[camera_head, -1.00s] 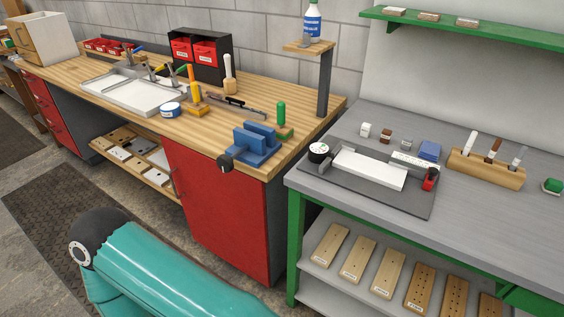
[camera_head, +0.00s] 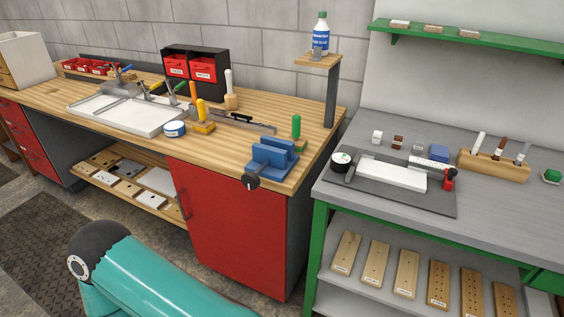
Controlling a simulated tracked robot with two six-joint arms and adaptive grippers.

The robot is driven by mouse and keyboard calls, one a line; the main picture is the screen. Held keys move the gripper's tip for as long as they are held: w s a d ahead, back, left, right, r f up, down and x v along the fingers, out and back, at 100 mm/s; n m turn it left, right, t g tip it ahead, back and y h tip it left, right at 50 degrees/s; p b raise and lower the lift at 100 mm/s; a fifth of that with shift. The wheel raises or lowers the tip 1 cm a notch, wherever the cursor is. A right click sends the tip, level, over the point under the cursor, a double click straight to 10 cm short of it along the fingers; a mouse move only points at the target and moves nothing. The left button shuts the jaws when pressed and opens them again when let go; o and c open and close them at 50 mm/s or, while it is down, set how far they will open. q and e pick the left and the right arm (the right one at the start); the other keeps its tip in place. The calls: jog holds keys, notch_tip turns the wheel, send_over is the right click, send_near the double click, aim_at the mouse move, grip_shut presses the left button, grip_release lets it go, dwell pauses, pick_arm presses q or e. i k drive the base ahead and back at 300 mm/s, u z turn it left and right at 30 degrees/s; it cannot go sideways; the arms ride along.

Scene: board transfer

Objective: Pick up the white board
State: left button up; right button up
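A white board (camera_head: 387,175) lies flat on a dark grey mat (camera_head: 427,203) on the grey-topped table at the right. White pieces (camera_head: 157,181) also lie among wooden boards on the low shelf under the wooden bench. I cannot tell from here which white piece the task names. A teal link of my own arm crosses the bottom left. Neither of my grippers shows in the view.
Around the mat are a round black-and-white container (camera_head: 341,160), a red-and-black tool (camera_head: 449,178) and small blocks. The wooden bench (camera_head: 314,142) holds a blue vise (camera_head: 271,162) and a white tray (camera_head: 133,125). Wooden boards (camera_head: 407,272) fill the green table's lower shelf.

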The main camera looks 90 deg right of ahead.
aim_at(405, 178)
jog(key=u, duration=1.55)
jog(key=i, duration=0.1)
jog(key=z, duration=2.8)
jog(key=i, duration=0.2)
jog(key=z, duration=1.95)
jog(key=i, duration=0.5)
jog(key=u, duration=0.2)
jog(key=k, duration=0.5)
jog(key=z, duration=0.35)
jog(key=i, duration=0.45)
jog(key=u, duration=0.25)
